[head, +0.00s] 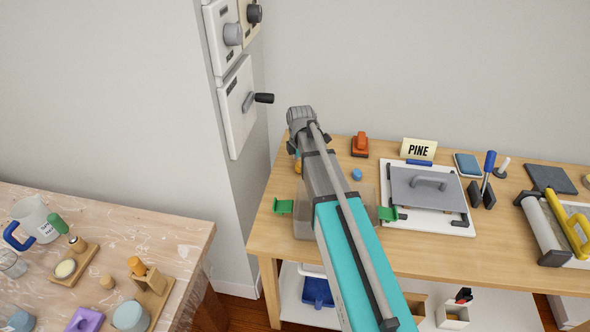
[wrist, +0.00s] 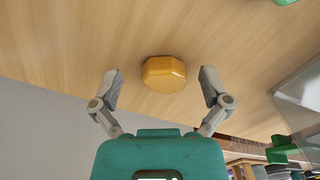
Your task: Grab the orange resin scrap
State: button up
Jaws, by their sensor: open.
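The orange resin scrap (wrist: 163,73) is a glossy, yellow-orange, faceted block lying on the light wooden table. In the wrist view it sits between and slightly beyond the fingers of my gripper (wrist: 160,80). The gripper is open and empty, with one finger to each side and clear space between each finger and the scrap. In the head view my arm hides most of the gripper. A small orange patch (head: 297,163) shows at the arm's left edge; I cannot tell for sure that it is the scrap.
A clear box (head: 306,226) with green clips stands at the table's front, under my arm. A red-orange tool (head: 360,146), a blue piece (head: 356,174), a PINE sign (head: 418,150) and a white board (head: 451,222) lie to the right. A wall panel (head: 238,105) rises at left.

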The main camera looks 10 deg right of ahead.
dwell(0.4)
jog(key=c, duration=1)
jog(key=shift+r, duration=0.25)
jog(key=shift+c, duration=0.2)
notch_tip(320, 180, up, 2)
jog(key=shift+r+p, duration=0.1)
jog(key=shift+p, duration=1.15)
jog(key=s+d+r+p, duration=0.6)
jog(key=s+r+p, duration=0.4)
jog(key=s, duration=0.2)
jog(key=shift+s+r, duration=0.2)
jog(key=shift+s, duration=0.15)
